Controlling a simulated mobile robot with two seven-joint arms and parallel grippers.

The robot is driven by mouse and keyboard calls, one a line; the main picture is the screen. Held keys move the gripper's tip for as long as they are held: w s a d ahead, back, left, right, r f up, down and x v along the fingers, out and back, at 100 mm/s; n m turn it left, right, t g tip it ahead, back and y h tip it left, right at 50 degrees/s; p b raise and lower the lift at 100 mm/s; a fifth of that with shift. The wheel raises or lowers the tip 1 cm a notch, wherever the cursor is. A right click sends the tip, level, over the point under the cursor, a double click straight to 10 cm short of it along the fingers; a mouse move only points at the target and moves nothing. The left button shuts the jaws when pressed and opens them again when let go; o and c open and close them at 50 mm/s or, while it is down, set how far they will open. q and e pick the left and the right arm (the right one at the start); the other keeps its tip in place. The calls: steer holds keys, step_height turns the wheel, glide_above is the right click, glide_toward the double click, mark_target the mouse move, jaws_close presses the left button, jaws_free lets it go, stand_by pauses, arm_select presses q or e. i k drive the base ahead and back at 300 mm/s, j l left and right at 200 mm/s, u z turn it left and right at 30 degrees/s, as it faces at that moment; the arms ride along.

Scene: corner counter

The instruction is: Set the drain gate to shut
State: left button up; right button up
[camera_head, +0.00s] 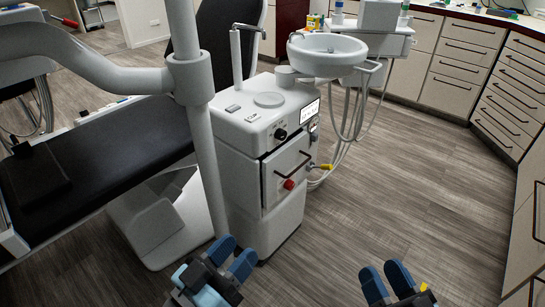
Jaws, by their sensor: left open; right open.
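A white dental unit cabinet (262,150) stands in the middle, with a small round basin (327,52) above it. Its front panel has a dark bar handle (284,164), a red knob (289,184) and a black dial (280,133). A yellow lever (326,167) sticks out at the cabinet's right side, pointing right. No label reads clearly, so I cannot tell which part is the drain gate. My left gripper (234,256) is open and empty, low in front of the cabinet. My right gripper (386,277) is open and empty over the floor, right of the cabinet and below the lever.
A white pole (203,130) with a thick arm stands left of the cabinet. A black dental chair (105,150) fills the left. Pale hoses (352,120) hang below the basin. Drawer cabinets (460,68) line the back right. The wooden floor (420,180) on the right is clear.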

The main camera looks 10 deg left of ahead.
mark_target(315, 137)
steer(key=i+l+z, duration=0.2)
steer(key=z, duration=0.25)
steer(key=i+z, duration=0.4)
